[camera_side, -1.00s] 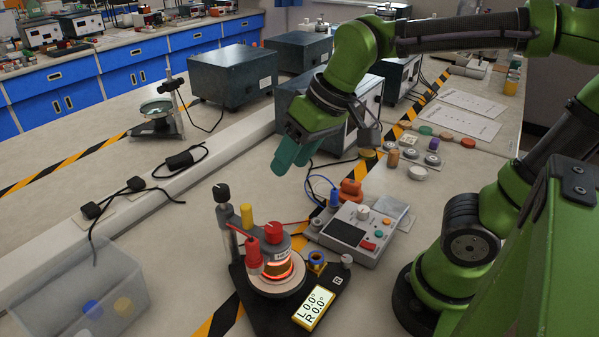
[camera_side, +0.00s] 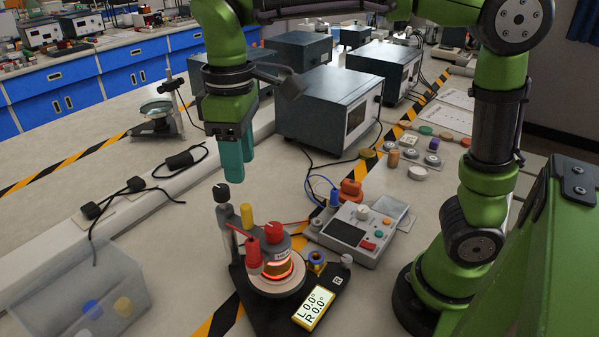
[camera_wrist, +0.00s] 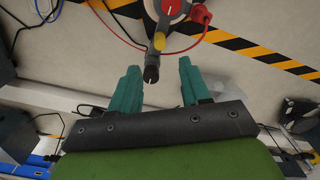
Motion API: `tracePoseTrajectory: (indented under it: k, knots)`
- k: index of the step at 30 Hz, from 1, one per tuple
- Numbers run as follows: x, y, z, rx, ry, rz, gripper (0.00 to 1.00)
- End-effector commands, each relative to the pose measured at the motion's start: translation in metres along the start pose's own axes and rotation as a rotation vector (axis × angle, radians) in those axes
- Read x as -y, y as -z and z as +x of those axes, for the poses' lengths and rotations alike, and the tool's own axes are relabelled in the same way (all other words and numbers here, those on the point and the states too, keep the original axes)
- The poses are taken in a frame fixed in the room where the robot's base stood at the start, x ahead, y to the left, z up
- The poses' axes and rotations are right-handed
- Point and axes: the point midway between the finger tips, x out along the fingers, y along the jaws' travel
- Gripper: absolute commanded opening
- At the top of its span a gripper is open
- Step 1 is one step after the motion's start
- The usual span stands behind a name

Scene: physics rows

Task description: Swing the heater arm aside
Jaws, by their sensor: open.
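The heater (camera_side: 273,250) is a red-topped grey head with a glowing orange underside, over a pale round plate on a black base (camera_side: 262,317). Its grey arm runs back to a post with a black knob (camera_side: 221,192); a yellow peg (camera_side: 247,214) and a red knob (camera_side: 253,248) stand along it. My gripper (camera_side: 241,174) points down, open and empty, above the knob end and apart from it. In the wrist view, the teal fingers (camera_wrist: 159,66) frame the black knob (camera_wrist: 151,73), with the yellow peg (camera_wrist: 159,41) and red dial (camera_wrist: 169,8) beyond.
A yellow display (camera_side: 314,308) on the base reads L 0.0° and R 0.0°. A control box (camera_side: 348,232) with wires stands at right. A clear bin (camera_side: 65,295) is at front left. A dark instrument box (camera_side: 335,95) stands behind.

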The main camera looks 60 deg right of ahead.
Motion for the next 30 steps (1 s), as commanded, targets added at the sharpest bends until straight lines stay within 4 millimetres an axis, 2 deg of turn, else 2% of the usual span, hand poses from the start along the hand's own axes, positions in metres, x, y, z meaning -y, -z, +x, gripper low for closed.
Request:
tracePoseTrajectory:
  k: [3, 9, 15, 21, 29, 30]
  knots:
    - [0.0, -0.001, 0.028, 0.005, 0.0, 0.0, 0.47]
    - [0.0, 0.0, 0.07, 0.004, 0.0, 0.0, 0.47]
    - [0.0, 0.0, 0.1, 0.001, 0.0, 0.0, 0.47]
    - [0.0, 0.0, 0.111, -0.001, 0.001, 0.002, 0.47]
    - [0.0, 0.0, 0.112, -0.002, 0.0, 0.002, 0.47]
    - [0.0, 0.0, 0.112, -0.002, 0.0, 0.002, 0.4]
